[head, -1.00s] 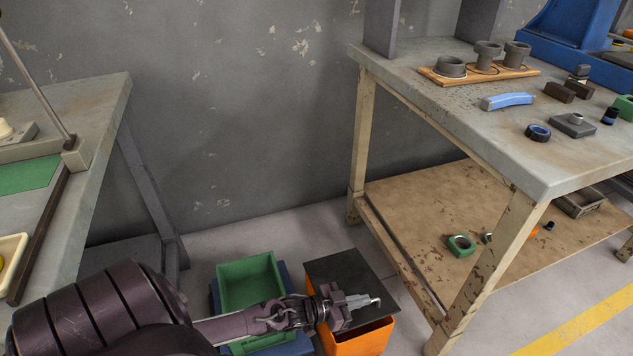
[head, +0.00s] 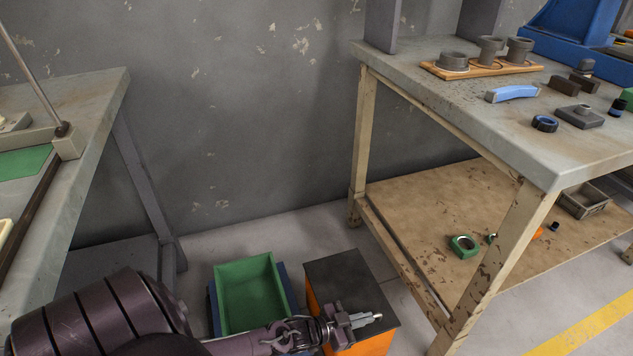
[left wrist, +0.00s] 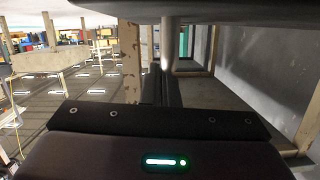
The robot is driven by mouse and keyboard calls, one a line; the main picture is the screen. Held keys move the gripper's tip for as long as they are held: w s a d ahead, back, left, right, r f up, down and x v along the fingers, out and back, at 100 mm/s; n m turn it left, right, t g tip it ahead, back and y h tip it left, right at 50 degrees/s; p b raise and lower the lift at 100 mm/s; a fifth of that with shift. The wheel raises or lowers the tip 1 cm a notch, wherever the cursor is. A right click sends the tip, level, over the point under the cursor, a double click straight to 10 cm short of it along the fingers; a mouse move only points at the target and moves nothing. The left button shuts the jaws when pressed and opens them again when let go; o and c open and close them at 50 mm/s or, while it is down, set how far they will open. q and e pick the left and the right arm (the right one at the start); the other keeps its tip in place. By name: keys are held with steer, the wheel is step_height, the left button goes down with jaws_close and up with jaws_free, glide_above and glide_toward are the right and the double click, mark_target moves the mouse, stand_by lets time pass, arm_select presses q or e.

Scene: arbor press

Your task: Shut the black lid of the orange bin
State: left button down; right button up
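The orange bin (head: 375,343) stands on the floor at the lower middle of the head view, between the two tables. Its black lid (head: 342,274) lies over the top and looks level, with no opening showing along the visible front edge. My left gripper (head: 368,320) is over the front part of the lid, its fingers together and empty. I cannot tell whether the fingertips touch the lid. My arm hides the bin's front left corner. In the left wrist view the fingers (left wrist: 162,88) also look close together. My right gripper is not in view.
A green bin (head: 250,285) stands open just left of the orange bin, with a blue one (head: 290,290) partly behind it. A workbench (head: 450,110) with a lower shelf (head: 420,215) is close on the right. Another table (head: 95,120) is at left.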

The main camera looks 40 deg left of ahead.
arm_select(q)
steer(key=shift+s+f, duration=0.15)
steer(key=shift+f, duration=0.1)
